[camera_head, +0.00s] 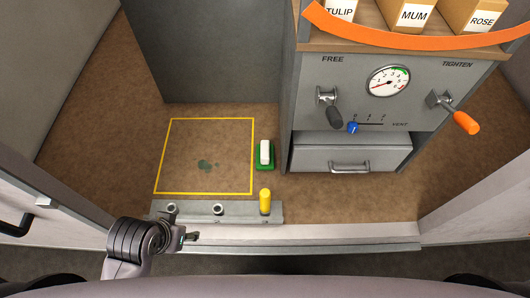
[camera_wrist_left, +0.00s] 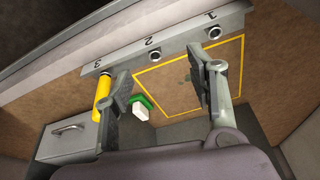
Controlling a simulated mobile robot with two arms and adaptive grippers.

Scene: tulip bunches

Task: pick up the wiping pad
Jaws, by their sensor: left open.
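The wiping pad (camera_head: 265,152) is a white block on a green holder (camera_head: 265,166), on the brown floor just right of the yellow outlined square. In the left wrist view the white pad (camera_wrist_left: 140,112) shows beyond my fingers, close to the left finger, with the green holder (camera_wrist_left: 151,102) beside it. My left gripper (camera_head: 191,237) is in front of the grey rail at the bottom, apart from the pad. In the left wrist view my left gripper (camera_wrist_left: 165,83) has its fingers wide apart with nothing between them. My right gripper is in neither view.
The yellow outline (camera_head: 253,140) encloses dark green stains (camera_head: 208,164). A rail (camera_head: 190,212) with numbered sockets holds a yellow peg (camera_head: 265,201). A grey cabinet (camera_head: 346,115) with a gauge, levers and a drawer (camera_head: 350,157) stands right of the pad. An orange band (camera_head: 420,40) crosses the top right.

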